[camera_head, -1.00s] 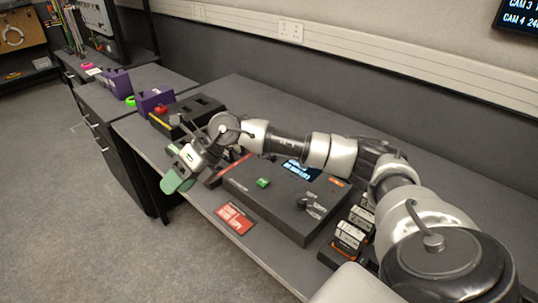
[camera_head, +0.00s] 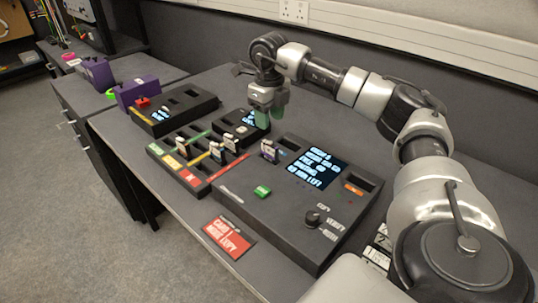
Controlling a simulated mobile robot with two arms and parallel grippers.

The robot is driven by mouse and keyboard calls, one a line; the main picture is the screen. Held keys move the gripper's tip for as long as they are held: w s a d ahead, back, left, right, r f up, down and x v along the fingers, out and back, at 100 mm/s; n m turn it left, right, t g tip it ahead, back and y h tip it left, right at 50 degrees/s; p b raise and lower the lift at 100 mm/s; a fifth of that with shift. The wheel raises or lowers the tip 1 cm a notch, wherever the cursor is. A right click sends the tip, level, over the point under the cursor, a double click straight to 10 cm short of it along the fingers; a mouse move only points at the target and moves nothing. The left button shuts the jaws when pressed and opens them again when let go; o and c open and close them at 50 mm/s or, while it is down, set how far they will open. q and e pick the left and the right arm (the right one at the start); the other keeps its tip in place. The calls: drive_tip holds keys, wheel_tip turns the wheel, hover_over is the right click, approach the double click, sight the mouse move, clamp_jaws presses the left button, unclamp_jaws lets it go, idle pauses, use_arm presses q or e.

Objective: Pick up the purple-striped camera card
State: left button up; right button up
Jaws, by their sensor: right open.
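A small pale card with a purplish mark (camera_head: 268,150) stands upright in the left part of the large dark console (camera_head: 234,190). Its stripe is too small to read surely. Other small cards (camera_head: 215,151) stand in a dark rack with coloured strips (camera_head: 160,151) left of the console; their stripe colours are not clear. My right gripper (camera_head: 269,117) has green fingers pointing down. It is open and appears empty, behind the purplish card, near the small box with a lit screen (camera_head: 240,125). My left gripper is out of view.
The console has a screen (camera_head: 318,168), a green button (camera_head: 262,191) and a knob (camera_head: 312,217). A red label (camera_head: 229,238) lies in front. A dark box with slots (camera_head: 185,118) and purple holders (camera_head: 136,92) stand left.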

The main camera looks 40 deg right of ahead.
hover_over(270, 150)
drive_tip(key=f, duration=0.3)
drive_tip(key=w+f, duration=0.1)
drive_tip(key=f, duration=0.1)
drive_tip(key=shift+d, duration=0.4)
drive_tip(key=shift+f+p, duration=0.3)
drive_tip(key=shift+f, duration=2.95)
drive_tip(key=shift+c, duration=0.2)
clamp_jaws()
